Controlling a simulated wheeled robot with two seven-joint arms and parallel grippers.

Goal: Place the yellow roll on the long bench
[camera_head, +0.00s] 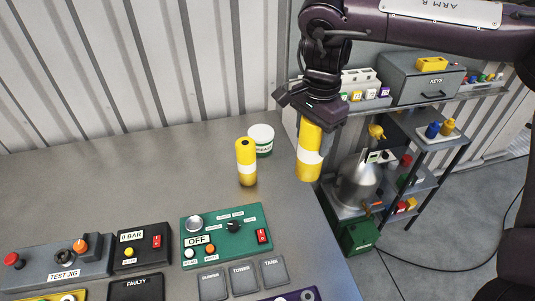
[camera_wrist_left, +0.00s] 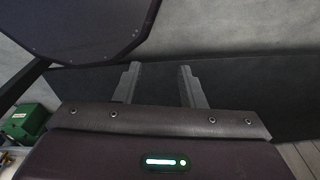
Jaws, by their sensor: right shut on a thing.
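My right gripper (camera_head: 316,128) is shut on a yellow roll (camera_head: 309,168) with a white band. It holds the roll upright near the right edge of the long grey bench (camera_head: 130,185); whether the roll's lower end touches the bench I cannot tell. A similar yellow cylinder (camera_head: 246,175) with a white band and a dark hole in its top stands upright on the bench, to the left of the held roll. My left gripper (camera_wrist_left: 159,68) shows only in the left wrist view; its two fingers are apart with nothing between them.
A white tub (camera_head: 261,139) with a green label stands behind the standing cylinder. A green control box (camera_head: 227,236), a test jig (camera_head: 57,263) and other panels fill the front of the bench. A shelf rack (camera_head: 430,128) with bottles stands at the right. The bench's back left is clear.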

